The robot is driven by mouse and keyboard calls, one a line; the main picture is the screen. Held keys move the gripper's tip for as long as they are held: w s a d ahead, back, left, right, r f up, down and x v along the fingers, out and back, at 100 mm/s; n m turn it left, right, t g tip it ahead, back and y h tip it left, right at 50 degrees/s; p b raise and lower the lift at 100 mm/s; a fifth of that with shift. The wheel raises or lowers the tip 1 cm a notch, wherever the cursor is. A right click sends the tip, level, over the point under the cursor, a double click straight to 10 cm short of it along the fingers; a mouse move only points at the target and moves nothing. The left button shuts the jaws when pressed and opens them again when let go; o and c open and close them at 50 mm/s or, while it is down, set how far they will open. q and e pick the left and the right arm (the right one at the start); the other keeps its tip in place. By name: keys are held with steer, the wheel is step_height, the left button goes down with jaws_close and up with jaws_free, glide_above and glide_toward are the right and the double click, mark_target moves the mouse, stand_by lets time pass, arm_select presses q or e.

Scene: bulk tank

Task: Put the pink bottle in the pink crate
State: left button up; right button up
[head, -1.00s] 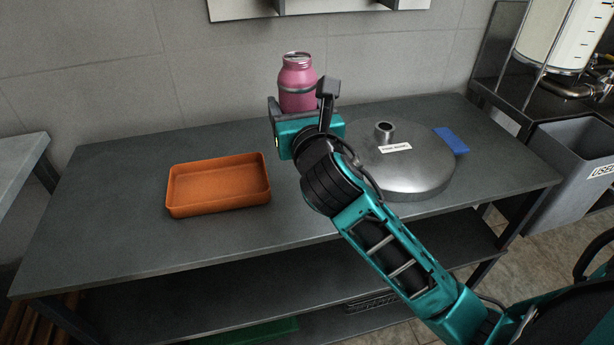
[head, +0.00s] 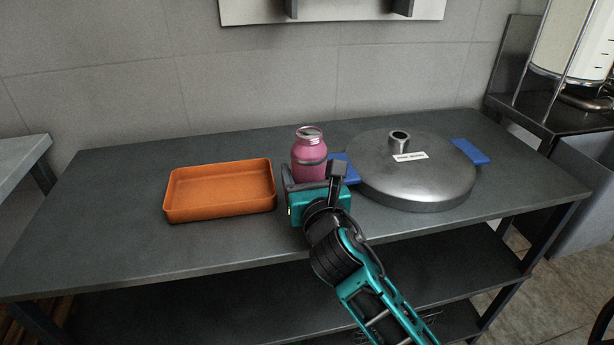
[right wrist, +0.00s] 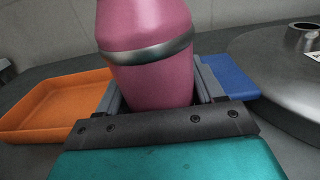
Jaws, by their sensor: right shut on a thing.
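The pink bottle (head: 309,157), with a grey band and a grey top, stands upright in my right gripper (head: 312,178). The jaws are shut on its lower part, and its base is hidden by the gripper. I cannot tell whether the base touches the table. In the right wrist view the bottle (right wrist: 150,70) fills the space between the two fingers. No pink crate shows in these frames. An empty orange tray (head: 220,205) sits on the table to the left of the bottle. My left gripper is not in view.
A large round steel lid (head: 415,185) lies on the grey table (head: 120,235) to the right. Blue pieces show beside it, one right (head: 471,151) and one left (head: 349,170). The table is clear left of the tray. A wall stands behind.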

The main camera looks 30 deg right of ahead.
steer(key=o, duration=0.9)
steer(key=shift+f, duration=0.1)
steer(key=shift+c, duration=0.2)
steer(key=o, duration=0.4)
